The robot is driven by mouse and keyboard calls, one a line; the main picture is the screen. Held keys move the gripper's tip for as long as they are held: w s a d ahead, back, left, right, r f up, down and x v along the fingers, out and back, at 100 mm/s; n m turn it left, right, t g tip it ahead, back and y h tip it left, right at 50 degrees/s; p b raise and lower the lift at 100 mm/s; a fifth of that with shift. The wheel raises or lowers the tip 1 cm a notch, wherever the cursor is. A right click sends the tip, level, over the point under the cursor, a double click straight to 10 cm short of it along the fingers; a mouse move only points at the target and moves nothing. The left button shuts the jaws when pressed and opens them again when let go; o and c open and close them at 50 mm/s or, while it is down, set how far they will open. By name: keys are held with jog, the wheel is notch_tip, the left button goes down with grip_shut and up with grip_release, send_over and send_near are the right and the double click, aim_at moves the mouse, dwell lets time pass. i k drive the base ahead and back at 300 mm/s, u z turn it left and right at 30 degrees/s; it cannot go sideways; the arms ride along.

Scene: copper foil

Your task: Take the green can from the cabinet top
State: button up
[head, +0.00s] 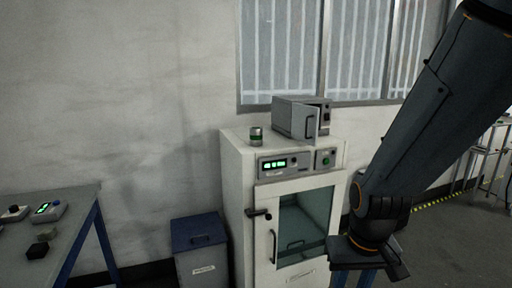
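The green can (256,136) is a small, dark can with a green band. It stands upright near the left front corner of the cabinet top (237,137). The cabinet (236,190) is a tall white unit with a glass door. My gripper (366,257) is at the lower right, in front of the cabinet's right side, well below and to the right of the can. It looks dark and flat from here. Its fingers cannot be made out, so I cannot see whether it is open, and nothing visible is held.
A grey box-shaped device (293,118) with its door ajar stands right of the can. A control panel (285,164) is below the can. A workbench (75,205) with small devices stands at the left.

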aim_at(255, 132)
jog(key=z, duration=1.05)
jog(key=i, duration=1.2)
jog(key=u, duration=0.45)
